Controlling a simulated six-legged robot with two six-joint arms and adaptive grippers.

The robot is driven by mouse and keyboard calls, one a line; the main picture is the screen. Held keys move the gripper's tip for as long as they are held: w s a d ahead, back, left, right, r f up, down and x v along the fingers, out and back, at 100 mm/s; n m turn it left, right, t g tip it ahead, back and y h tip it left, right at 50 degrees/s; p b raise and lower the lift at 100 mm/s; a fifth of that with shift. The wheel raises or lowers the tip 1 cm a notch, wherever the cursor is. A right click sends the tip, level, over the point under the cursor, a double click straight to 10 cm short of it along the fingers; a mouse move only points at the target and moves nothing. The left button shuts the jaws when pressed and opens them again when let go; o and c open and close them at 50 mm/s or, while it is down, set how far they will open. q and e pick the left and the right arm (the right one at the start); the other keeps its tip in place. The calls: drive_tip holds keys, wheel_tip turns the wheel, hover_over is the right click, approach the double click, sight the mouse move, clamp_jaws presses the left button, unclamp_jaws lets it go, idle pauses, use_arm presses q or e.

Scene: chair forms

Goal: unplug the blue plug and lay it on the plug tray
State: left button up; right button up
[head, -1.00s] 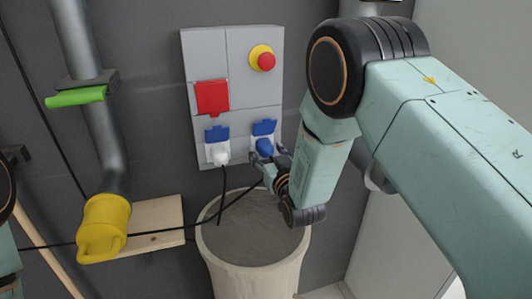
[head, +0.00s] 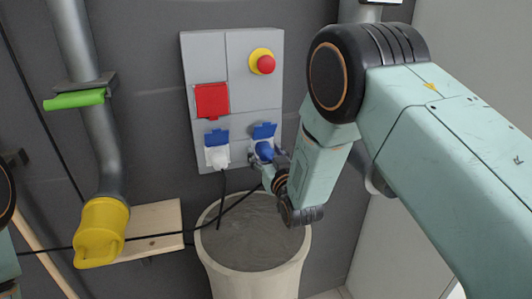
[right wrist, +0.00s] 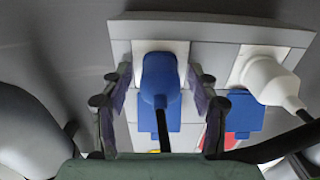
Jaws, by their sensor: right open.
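The blue plug (head: 264,149) sits in the lower right socket of the grey wall panel, under a raised blue flap. My right gripper (head: 267,160) is at this socket. In the right wrist view, its open fingers (right wrist: 160,92) stand on either side of the blue plug (right wrist: 160,73), with visible gaps. A dark cable leaves the plug. No tray is clearly recognisable; a pale wooden board (head: 163,216) juts from the wall at lower left, and I cannot tell if it is the plug tray. My left gripper is out of view.
A white plug (head: 218,156) with a black cable occupies the socket to the left. A red cover (head: 212,100) and a red stop button (head: 265,64) are above. A bin (head: 253,240) stands below. A yellow fitting (head: 101,232) hangs in front of the board.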

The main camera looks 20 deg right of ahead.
idle(0.4)
clamp_jaws()
idle(0.4)
drive_tip(key=shift+s+f, duration=0.15)
drive_tip(key=shift+s, duration=0.1)
drive_tip(key=shift+s, duration=0.15)
drive_tip(key=shift+s+d+r+p, duration=0.15)
drive_tip(key=shift+s+p, duration=0.25)
drive_tip(key=shift+s, duration=0.55)
drive_tip(key=shift+s, duration=0.1)
